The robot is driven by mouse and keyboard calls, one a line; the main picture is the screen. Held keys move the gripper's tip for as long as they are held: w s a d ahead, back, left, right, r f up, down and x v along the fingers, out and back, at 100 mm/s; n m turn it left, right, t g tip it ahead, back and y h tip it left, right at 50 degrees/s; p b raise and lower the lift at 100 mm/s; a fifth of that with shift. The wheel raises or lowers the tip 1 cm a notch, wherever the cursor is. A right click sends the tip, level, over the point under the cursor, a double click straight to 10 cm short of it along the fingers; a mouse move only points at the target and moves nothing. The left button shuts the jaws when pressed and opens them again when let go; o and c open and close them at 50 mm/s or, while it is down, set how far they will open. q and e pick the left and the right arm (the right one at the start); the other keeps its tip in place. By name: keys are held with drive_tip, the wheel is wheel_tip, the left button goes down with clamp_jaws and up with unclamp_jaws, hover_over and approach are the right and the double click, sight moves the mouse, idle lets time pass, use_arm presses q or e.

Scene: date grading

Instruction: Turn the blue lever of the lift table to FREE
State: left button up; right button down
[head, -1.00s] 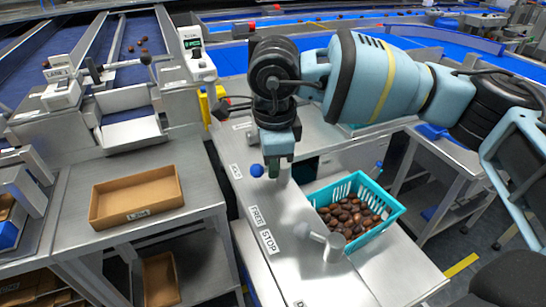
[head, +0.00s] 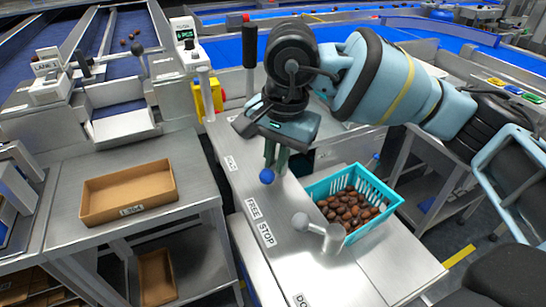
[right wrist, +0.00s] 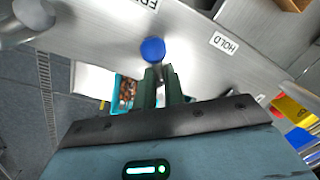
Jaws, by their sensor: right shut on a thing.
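The blue lever (head: 267,176) of the lift table shows as a blue ball knob on the near side of my right gripper (head: 275,162). The knob also shows in the right wrist view (right wrist: 152,48), just beyond the fingertips. My right gripper is shut on the lever below the knob, and its fingers hide most of the stem. The knob stands between the HOLD label (head: 230,163) and the FREE label (head: 254,209), beside the row of labels. The STOP label (head: 266,233) is nearer the front. My left gripper is not in view.
A grey ball-ended handle (head: 318,230) stands on the table in front of the lever. A teal crate (head: 386,207) of dates is to the right. A cardboard tray (head: 128,193) lies on the left bench. A black upright post (head: 250,45) stands behind.

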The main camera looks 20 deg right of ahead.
drive_tip(key=shift+s+d+n+b, duration=0.15)
drive_tip(key=shift+n+b, duration=0.15)
drive_tip(key=shift+n, duration=0.8)
drive_tip(key=c, duration=1.5)
unclamp_jaws()
wheel_tip(320, 180, up, 8)
drive_tip(key=shift+s+d, duration=0.3)
drive_tip(key=shift+d, duration=0.05)
drive_tip(key=shift+f, duration=0.1)
